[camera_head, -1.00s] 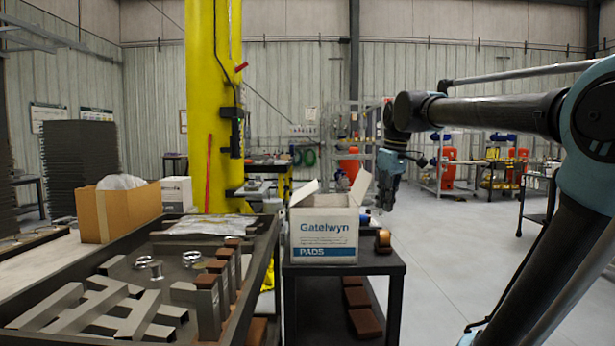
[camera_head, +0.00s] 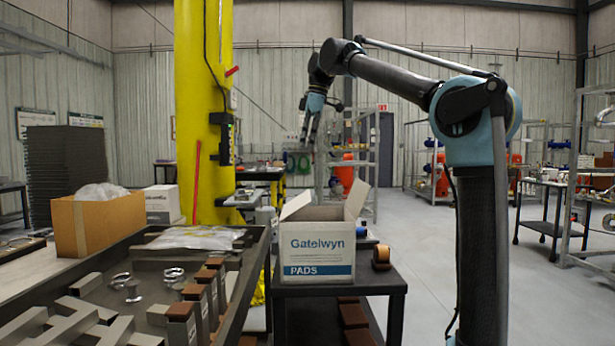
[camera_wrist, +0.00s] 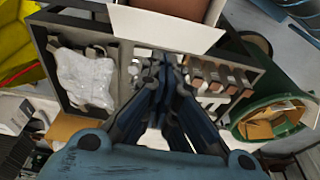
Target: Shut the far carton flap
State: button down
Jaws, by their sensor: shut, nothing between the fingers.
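The white carton (camera_head: 316,255) marked "Gatelwyn PADS" stands upright on a small dark table. Its left flap (camera_head: 297,206) and right flap (camera_head: 356,198) stand up and lean outward. The far side is mostly hidden in the head view. My gripper (camera_head: 308,140) is in the air above the carton, apart from it, fingers pointing down. In the wrist view the carton's brown inside (camera_wrist: 185,8) shows at the top edge, with a white raised flap (camera_wrist: 165,27) along it. My fingers (camera_wrist: 160,65) are together below that flap in the picture, shut and empty.
The small table (camera_head: 345,284) also bears a brown tape roll (camera_head: 381,256). A dark tray (camera_head: 145,247) with metal bars and rings lies left of it. A yellow column (camera_head: 203,110) rises behind the tray.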

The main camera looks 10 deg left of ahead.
send_over(301, 200)
jog(key=a, duration=0.1)
jog(key=x, duration=0.3)
jog(key=d+x, duration=0.1)
jog(key=x, duration=0.2)
jog(key=w+x, duration=0.1)
jog(key=x, duration=0.2)
jog(key=shift+d+f, duration=0.35)
jog(key=shift+f, duration=0.15)
jog(key=shift+w+d+f, duration=0.15)
jog(key=shift+d+f, duration=0.55)
jog(key=shift+f, duration=0.2)
jog(key=shift+w+d+f, duration=0.1)
jog(key=shift+d+f, duration=0.3)
jog(key=shift+f, duration=0.3)
